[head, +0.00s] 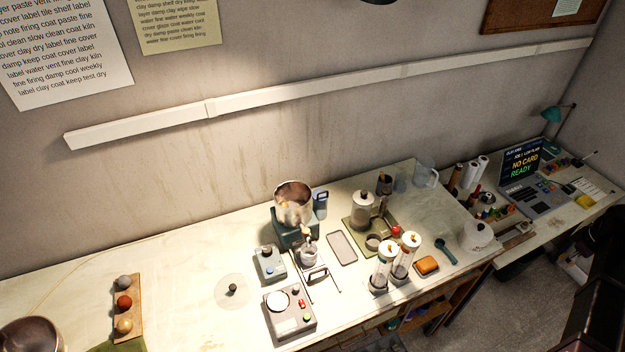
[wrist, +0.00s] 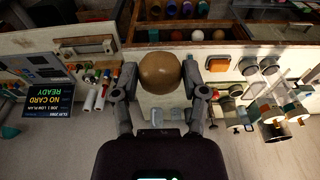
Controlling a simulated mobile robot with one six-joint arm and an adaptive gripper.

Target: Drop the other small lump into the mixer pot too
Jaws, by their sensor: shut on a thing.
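My gripper (wrist: 160,74) is shut on a tan round lump (wrist: 160,66), one finger on each side of it, in the wrist view. The lump is held up, apart from the bench. In the head view the steel mixer pot (head: 293,196) sits open on its dark green base (head: 293,229) at the middle of the bench. A little tan stuff shows inside the pot, too small to make out. My gripper and the held lump do not show clearly in the head view.
A wooden board (head: 134,288) with a grey, a red-brown and a tan ball lies at the left, near a steel bowl (head: 30,338). Scales (head: 290,312), clear cylinders (head: 383,267) and a grey tray (head: 342,248) crowd around the pot. The bench left of the pot is mostly clear.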

